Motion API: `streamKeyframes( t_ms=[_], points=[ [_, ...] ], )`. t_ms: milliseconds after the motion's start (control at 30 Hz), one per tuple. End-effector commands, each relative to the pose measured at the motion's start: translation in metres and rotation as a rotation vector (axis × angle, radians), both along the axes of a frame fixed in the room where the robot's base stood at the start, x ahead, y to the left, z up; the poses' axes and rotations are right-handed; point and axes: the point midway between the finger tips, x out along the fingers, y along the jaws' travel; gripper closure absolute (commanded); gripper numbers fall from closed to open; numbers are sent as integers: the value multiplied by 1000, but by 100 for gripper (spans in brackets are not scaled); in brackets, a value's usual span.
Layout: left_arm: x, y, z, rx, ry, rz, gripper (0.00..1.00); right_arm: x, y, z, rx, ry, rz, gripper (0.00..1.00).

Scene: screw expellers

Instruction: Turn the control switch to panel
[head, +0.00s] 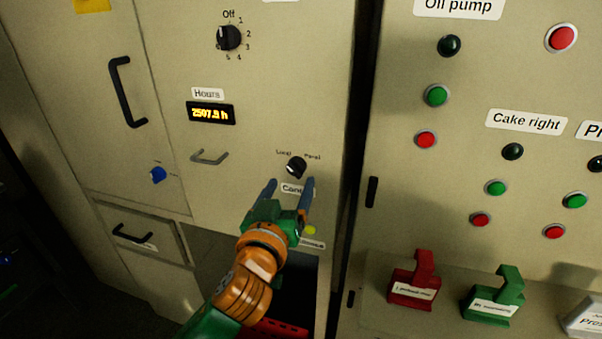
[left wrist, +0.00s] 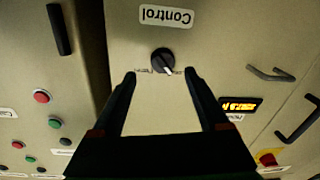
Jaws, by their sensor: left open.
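The control switch (head: 296,167) is a round black knob on the beige cabinet, with "Local" above left and "Panel" above right. In the left wrist view, which is upside down, the switch (left wrist: 162,60) has a white pointer aimed lower right, matching the Local side. My left gripper (head: 290,184) is open and empty, just below the knob. In the left wrist view its fingertips (left wrist: 160,73) straddle the knob's position; contact cannot be told. My right gripper is not seen.
An hours display (head: 211,113), a grey handle (head: 209,157) and a rotary selector (head: 228,38) are on the same cabinet. A neighbouring panel with push buttons (head: 437,96) stands to the right.

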Motion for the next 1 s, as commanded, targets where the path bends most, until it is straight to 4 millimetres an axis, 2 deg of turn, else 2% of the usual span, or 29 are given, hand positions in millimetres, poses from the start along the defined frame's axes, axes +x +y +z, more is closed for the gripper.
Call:
streamKeyframes(
  t_ms=[100,233,400,600,800,900,1000],
  points=[
    [24,-5,3,3,2,2,23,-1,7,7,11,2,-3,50],
    [40,-9,1,2,2,2,23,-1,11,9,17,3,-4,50],
    [47,-11,0,1,2,0,23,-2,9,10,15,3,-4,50],
    [48,-11,-1,2,3,-1,23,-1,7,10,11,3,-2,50],
    [47,-11,-1,2,3,-1,77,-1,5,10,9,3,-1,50],
    [47,-11,-1,2,3,0,100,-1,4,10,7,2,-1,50],
    [48,-11,-1,4,2,0,100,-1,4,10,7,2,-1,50]
  ],
)
